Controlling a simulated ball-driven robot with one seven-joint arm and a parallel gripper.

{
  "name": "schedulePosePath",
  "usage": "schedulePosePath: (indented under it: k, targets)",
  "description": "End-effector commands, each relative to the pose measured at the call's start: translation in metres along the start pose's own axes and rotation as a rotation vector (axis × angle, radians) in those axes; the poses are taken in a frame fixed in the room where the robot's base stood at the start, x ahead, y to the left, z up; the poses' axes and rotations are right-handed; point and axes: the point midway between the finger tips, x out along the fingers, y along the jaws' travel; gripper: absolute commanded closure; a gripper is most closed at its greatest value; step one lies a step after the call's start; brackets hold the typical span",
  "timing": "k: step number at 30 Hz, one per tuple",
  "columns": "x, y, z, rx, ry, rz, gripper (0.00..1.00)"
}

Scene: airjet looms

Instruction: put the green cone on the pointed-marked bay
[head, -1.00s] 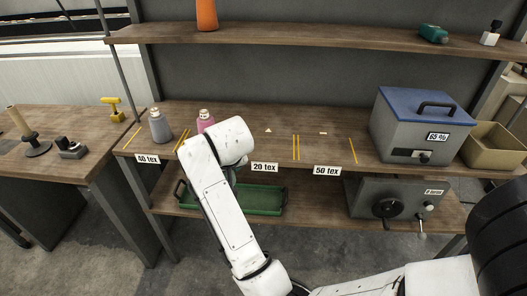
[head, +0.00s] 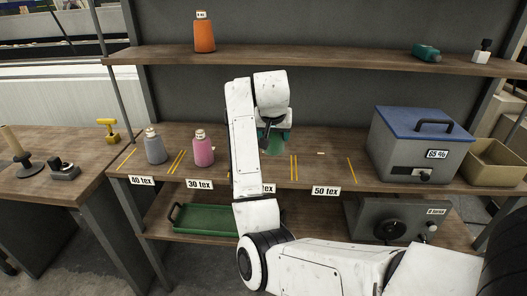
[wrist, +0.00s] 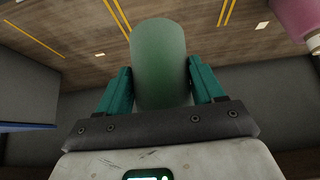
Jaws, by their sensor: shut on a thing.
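My gripper (head: 275,139) is shut on the green cone (wrist: 160,65), one teal finger on each side of it in the wrist view. In the head view a little of the cone (head: 270,148) shows below my gripper, over the 20 tex bay; whether it touches the wood is unclear. My arm hides most of that bay and its mark, and part of its label (head: 269,188). The 50 tex bay, right of it, is empty, with a small pale mark (head: 321,153) that looks flat or oblong; it also shows in the wrist view (wrist: 99,54).
A pink cone (head: 203,149) stands in the 30 tex bay and a grey cone (head: 155,147) in the 40 tex bay. A blue-lidded box (head: 410,150) stands at right. An orange cone (head: 204,35) stands on the upper shelf (head: 330,57). A green tray (head: 205,219) lies below.

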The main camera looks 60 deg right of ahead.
Motion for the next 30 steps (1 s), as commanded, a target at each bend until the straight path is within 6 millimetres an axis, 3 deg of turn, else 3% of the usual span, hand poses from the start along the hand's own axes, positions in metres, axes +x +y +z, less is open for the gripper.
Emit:
schedulePosePath:
  k: [9, 17, 22, 30]
  targets:
    - [0.061, -0.026, -0.007, -0.001, -0.001, 0.000, 0.72]
    - [0.082, -0.034, -0.007, -0.001, -0.001, 0.000, 0.72]
    - [0.100, -0.034, 0.006, -0.002, -0.001, 0.001, 0.72]
    - [0.106, -0.034, 0.009, 0.000, 0.003, -0.002, 0.72]
